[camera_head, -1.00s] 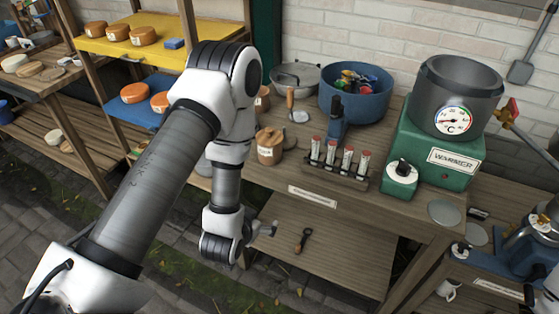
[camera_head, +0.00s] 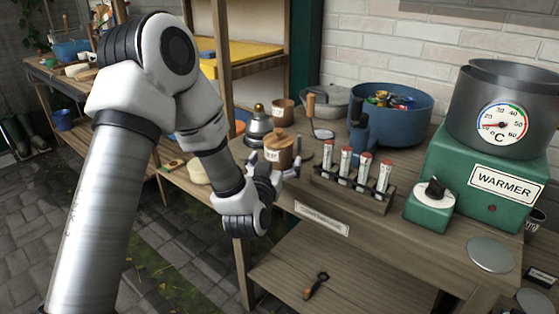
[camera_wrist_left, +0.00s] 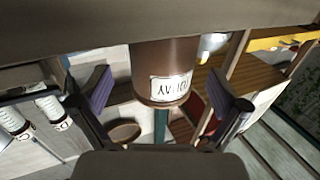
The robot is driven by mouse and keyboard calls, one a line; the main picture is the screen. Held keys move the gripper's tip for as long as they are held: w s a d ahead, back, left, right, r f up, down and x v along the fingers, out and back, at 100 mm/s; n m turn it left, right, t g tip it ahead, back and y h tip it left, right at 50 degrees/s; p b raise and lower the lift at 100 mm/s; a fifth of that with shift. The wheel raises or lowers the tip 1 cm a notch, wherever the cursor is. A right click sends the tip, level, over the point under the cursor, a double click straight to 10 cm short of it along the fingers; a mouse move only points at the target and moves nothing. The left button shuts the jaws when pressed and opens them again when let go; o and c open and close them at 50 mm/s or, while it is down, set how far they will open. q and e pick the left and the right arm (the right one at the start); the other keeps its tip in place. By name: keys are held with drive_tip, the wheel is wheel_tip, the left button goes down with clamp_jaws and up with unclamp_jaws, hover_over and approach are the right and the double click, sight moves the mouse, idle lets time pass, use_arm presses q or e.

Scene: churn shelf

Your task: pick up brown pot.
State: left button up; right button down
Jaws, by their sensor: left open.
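A brown pot (camera_head: 279,153) with a wooden lid and a white label stands at the left front of the wooden bench. My left gripper (camera_head: 275,168) is in front of it, its fingers spread, partly covering its lower part. In the left wrist view the labelled brown pot (camera_wrist_left: 164,65) appears between the two open fingers of the gripper (camera_wrist_left: 160,88), with gaps on both sides. Contact does not show. A second, smaller brown pot (camera_head: 283,112) stands behind. My right gripper is not in view.
A metal kettle (camera_head: 258,125) stands left of the pot. A rack of tubes (camera_head: 355,187), a blue tub (camera_head: 400,118) and a green warmer (camera_head: 470,175) are to the right. Some bare bench top lies between pot and rack.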

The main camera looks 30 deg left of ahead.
sight(275, 159)
use_arm(q)
drive_tip(key=x, duration=0.3)
drive_tip(key=shift+a, duration=0.2)
drive_tip(key=shift+w, duration=0.4)
drive_tip(key=shift+s, duration=0.1)
drive_tip(key=c, duration=1.5)
drive_tip(key=shift+r, duration=0.15)
